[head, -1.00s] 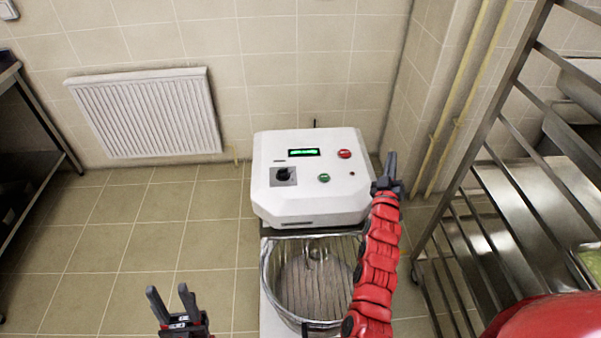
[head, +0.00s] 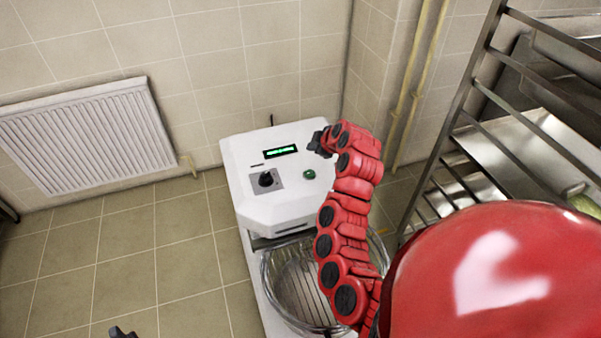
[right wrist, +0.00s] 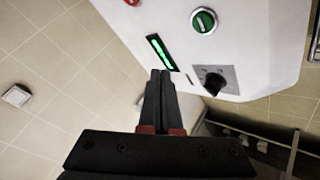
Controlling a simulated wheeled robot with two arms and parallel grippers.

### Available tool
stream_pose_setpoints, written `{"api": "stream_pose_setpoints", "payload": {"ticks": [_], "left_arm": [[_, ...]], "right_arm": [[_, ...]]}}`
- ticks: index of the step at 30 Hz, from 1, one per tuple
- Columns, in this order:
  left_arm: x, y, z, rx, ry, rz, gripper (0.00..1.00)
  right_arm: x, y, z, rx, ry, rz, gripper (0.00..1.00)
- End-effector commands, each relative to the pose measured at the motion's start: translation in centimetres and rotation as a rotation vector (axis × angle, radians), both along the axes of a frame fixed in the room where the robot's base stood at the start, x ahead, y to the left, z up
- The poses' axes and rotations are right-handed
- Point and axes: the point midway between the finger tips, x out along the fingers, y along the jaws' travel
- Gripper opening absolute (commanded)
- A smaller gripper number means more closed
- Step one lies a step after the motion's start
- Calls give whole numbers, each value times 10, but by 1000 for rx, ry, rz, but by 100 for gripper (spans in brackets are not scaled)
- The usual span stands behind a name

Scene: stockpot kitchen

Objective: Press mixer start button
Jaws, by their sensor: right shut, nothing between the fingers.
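The white mixer (head: 285,205) has a green display (head: 281,151), a black knob (head: 266,179) and a green button (head: 309,174) on its top panel. In the right wrist view the green button (right wrist: 203,20) is at the top and the knob (right wrist: 213,82) is right of the fingertips. A red button (right wrist: 132,2) is cut by the top edge there; in the head view my right arm hides it. My right gripper (right wrist: 160,72) is shut and empty, its tips near the display (right wrist: 161,52); contact cannot be told.
A steel bowl (head: 290,285) sits under the mixer head, partly behind my right arm. A metal rack with trays (head: 540,150) stands close on the right. A white radiator (head: 90,137) is on the wall at left.

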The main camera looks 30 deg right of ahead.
Motion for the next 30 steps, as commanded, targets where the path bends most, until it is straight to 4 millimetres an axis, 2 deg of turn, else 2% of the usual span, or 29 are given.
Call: {"api": "stream_pose_setpoints", "payload": {"ticks": [9, 14, 20, 27, 30], "left_arm": [[0, 0, 0, 0, 0, 0, 47], [0, 0, -1, 0, 0, 0, 47], [0, 0, -5, 0, 0, 0, 47], [0, 0, -12, 0, 0, 0, 47], [0, 0, -29, 0, 0, 0, 47]], "right_arm": [[0, 0, -1, -1, -1, -2, 0], [0, -1, -8, 0, -1, -3, 0], [0, -1, -30, 1, 0, -5, 0], [-1, 0, -64, 2, -1, -6, 0], [0, -1, -81, -2, -3, -4, 0]]}}
